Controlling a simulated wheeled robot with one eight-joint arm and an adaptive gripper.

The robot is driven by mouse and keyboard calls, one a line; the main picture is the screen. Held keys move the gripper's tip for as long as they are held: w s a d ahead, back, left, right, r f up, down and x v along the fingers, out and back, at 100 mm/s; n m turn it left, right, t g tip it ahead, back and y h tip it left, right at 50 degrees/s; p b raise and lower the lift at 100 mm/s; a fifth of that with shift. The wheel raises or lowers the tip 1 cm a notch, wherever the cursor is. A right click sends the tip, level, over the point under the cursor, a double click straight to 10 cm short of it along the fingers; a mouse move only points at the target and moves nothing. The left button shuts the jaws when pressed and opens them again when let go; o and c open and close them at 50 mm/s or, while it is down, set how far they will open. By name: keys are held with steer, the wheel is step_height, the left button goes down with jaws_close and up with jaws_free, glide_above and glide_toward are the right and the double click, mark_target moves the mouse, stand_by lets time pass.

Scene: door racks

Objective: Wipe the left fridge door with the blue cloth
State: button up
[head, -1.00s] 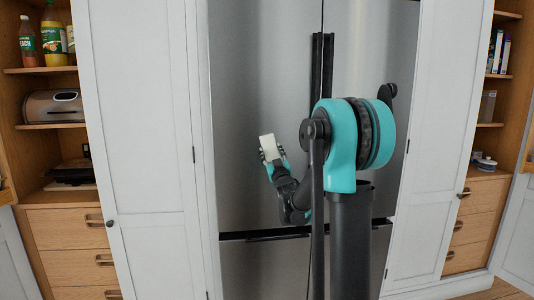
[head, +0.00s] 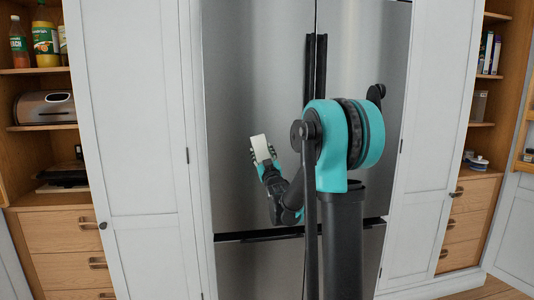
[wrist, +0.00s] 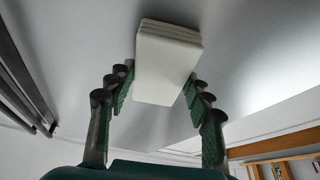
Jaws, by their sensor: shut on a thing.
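The left fridge door (head: 245,90) is a tall brushed-steel panel, shut, with a dark vertical handle (head: 309,90) along its right edge. My gripper (head: 262,153) is in front of this door, around its middle height. It is shut on a white, layered, folded-looking pad (head: 259,146); no blue cloth shows. In the wrist view the pad (wrist: 168,65) stands out beyond the fingers of my gripper (wrist: 157,85), with the door (wrist: 100,35) behind it. I cannot tell whether the pad touches the door.
The right fridge door (head: 360,50) is shut beside it. A lower steel drawer (head: 258,270) is below. White cabinet doors (head: 135,120) flank the fridge. Wooden shelves on the left hold bottles (head: 45,38) and a toaster-like appliance (head: 45,107).

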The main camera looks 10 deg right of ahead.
steer(key=shift+w+a, duration=0.1)
steer(key=shift+a, duration=0.25)
steer(key=shift+s+a+f, duration=0.1)
steer(key=shift+s, duration=2.9)
steer(key=s, duration=0.3)
